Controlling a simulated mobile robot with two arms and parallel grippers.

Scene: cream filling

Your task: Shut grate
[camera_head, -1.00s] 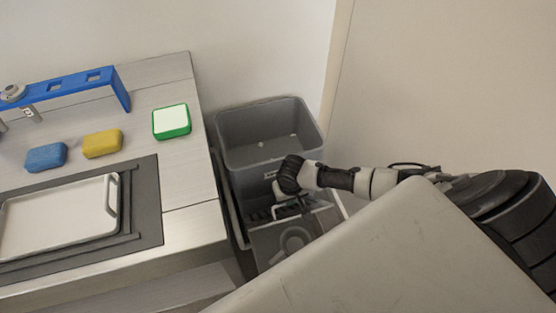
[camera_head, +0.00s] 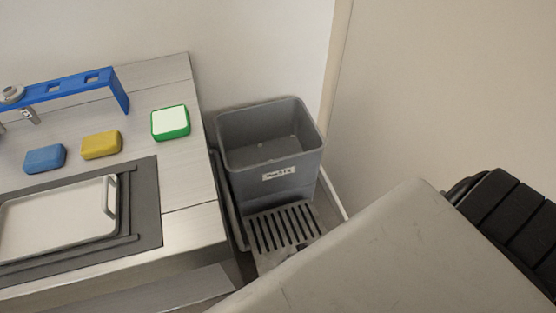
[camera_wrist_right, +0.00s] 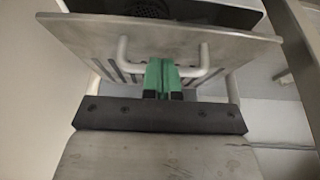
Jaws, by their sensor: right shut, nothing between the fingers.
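The grate (camera_head: 283,227) is a metal plate with dark slots, below the front of the grey bin in the head view. In the right wrist view the grate (camera_wrist_right: 235,42) shows slots and a pale bar handle (camera_wrist_right: 124,48). My right gripper (camera_wrist_right: 162,68) has green fingertips, closed together at the handle's middle with nothing between them. I cannot tell whether they touch the plate or handle. A dark basin with a round drain (camera_wrist_right: 148,9) shows beyond the plate's edge. My right gripper is hidden in the head view. My left gripper is out of view.
The grey bin (camera_head: 292,172) stands against the wall, right of the metal counter (camera_head: 188,190). The counter holds a blue sponge (camera_head: 45,158), a yellow sponge (camera_head: 101,145), a green-rimmed box (camera_head: 170,123) and a tray with a handle (camera_head: 50,222). A blue rack (camera_head: 75,84) stands behind.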

